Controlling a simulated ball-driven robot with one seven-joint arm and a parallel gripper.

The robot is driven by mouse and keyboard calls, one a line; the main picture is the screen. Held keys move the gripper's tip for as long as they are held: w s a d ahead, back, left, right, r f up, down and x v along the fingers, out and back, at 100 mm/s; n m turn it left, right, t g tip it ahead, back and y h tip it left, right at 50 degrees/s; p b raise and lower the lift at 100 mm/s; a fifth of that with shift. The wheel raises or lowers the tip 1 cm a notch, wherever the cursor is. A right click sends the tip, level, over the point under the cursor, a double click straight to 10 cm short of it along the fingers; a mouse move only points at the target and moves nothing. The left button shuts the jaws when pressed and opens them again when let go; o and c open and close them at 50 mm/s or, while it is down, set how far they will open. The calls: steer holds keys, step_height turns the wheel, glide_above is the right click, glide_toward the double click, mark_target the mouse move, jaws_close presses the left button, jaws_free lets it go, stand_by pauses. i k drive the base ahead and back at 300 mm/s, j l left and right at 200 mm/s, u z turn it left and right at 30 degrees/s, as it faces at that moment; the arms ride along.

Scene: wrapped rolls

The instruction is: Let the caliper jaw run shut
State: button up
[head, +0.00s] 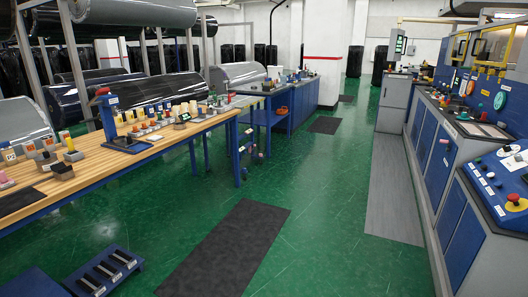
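My gripper is not in this head view. I cannot make out a caliper with certainty.
A low blue rack (103,272) stands on the floor at lower left. A dark mat (226,247) lies on the open green floor. A blue bench (275,105) stands further back. Control consoles (507,180) line the right side. Large wrapped rolls (95,97) fill the back left.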

mark_target(200, 114)
steer(key=i, duration=1.95)
steer(key=i+l+u, duration=0.1)
steer(key=i, duration=1.8)
steer(key=i+l+u, duration=0.15)
steer(key=i+u, duration=0.3)
steer(key=i+l+u, duration=1.3)
steer(key=l, duration=0.2)
